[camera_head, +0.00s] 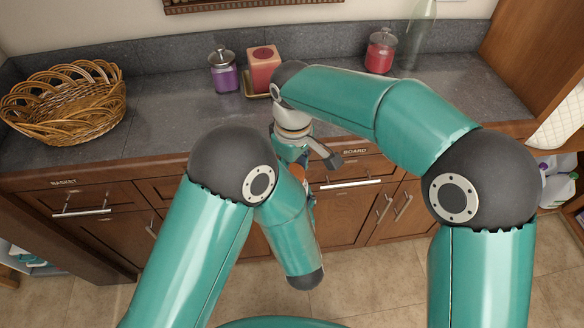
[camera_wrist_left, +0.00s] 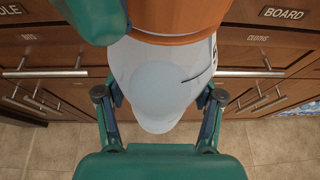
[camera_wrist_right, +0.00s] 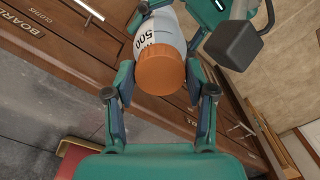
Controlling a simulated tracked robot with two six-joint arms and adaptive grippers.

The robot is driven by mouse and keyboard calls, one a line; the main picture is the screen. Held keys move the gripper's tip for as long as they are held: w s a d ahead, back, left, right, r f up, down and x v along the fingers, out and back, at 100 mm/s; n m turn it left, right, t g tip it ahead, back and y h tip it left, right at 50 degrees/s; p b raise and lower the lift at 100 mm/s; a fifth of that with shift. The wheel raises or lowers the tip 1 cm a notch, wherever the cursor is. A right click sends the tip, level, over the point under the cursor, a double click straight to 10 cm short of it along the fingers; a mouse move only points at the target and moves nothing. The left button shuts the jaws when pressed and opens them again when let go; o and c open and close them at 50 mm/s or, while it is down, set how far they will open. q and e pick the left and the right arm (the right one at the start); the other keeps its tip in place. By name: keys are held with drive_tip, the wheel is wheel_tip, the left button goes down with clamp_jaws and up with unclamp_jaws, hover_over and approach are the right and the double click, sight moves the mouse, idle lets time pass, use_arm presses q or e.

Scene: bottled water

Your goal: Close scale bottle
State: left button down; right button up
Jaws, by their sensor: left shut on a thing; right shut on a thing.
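The scale bottle is a pale bottle with an orange cap and a printed scale. In the left wrist view its pale body (camera_wrist_left: 160,85) hangs between the fingers of my left gripper (camera_wrist_left: 160,98), which is shut on it. An orange part, apparently the cap (camera_wrist_left: 180,18), fills the top of that view. In the right wrist view the orange cap (camera_wrist_right: 161,70) is between the fingers of my right gripper (camera_wrist_right: 160,82), which is shut on it. The body marked 500 (camera_wrist_right: 155,28) lies beyond the cap. In the head view my arms hide most of the bottle.
The bottle is held in front of the drawers (camera_head: 345,180). On the grey counter (camera_head: 170,110) stand a wicker basket (camera_head: 65,105), a purple jar (camera_head: 223,72), a red candle (camera_head: 263,68), a red jar (camera_head: 380,52) and a clear bottle (camera_head: 416,38). The counter's front middle-left is clear.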

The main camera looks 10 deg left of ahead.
drive_tip(key=m, duration=0.4)
drive_tip(key=shift+m, duration=0.3)
drive_tip(key=m, duration=0.5)
drive_tip(key=shift+m, duration=0.3)
drive_tip(key=o, duration=1.4)
wheel_tip(320, 180, up, 12)
drive_tip(key=shift+f, duration=0.1)
